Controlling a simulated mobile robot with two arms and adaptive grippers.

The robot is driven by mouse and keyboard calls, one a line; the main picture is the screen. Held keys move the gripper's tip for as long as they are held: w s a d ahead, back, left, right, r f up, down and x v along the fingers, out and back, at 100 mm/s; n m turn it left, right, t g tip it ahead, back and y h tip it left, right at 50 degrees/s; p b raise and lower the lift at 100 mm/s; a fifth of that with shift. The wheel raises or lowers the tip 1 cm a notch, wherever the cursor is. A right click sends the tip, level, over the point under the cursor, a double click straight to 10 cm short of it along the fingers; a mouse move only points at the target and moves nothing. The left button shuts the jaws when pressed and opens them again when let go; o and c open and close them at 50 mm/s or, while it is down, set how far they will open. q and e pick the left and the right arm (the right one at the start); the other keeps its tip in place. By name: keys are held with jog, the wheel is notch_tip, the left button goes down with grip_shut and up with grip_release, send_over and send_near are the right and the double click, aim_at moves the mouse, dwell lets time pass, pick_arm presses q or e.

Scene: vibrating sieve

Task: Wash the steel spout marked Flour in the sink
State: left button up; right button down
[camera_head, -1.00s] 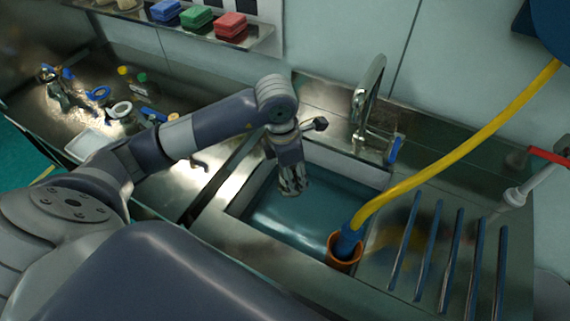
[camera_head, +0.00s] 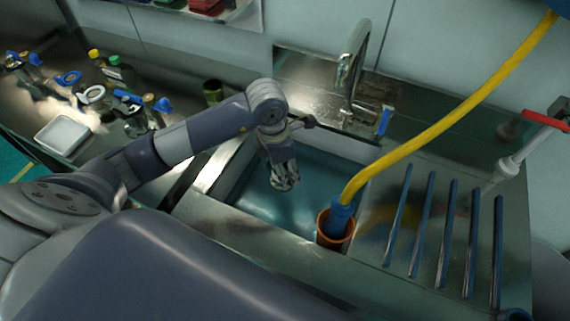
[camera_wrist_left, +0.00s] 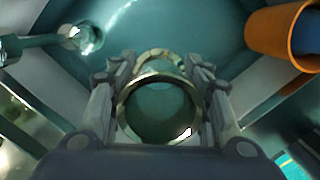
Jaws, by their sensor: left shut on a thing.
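My left gripper (camera_head: 284,176) is shut on a metal, ring-mouthed piece, which looks like the steel spout. In the left wrist view the spout's round rim (camera_wrist_left: 158,77) sits between the two fingers, its open mouth facing the camera. No Flour mark can be read. The gripper points down into the sink (camera_head: 238,187), over or in the blue-green water (camera_head: 262,203); I cannot tell how deep the spout is. The tap (camera_head: 350,62) stands behind the sink. My right gripper is not in view.
An orange cup-like fitting (camera_head: 334,236) with a blue end and yellow hose (camera_head: 430,133) is at the sink's near right corner. Blue-grey bars (camera_head: 427,230) lie right of it. Bottles, blue-handled parts and a white tray (camera_head: 63,136) are on the left counter.

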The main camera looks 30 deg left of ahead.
pick_arm(q)
notch_tip(320, 180, down, 15)
jog(key=b, duration=1.2)
jog(key=shift+f, duration=0.15)
jog(key=shift+d, duration=0.15)
jog(key=shift+w+d, duration=0.15)
jog(key=shift+d, duration=0.65)
jog(key=shift+a, duration=0.15)
jog(key=shift+a, duration=0.75)
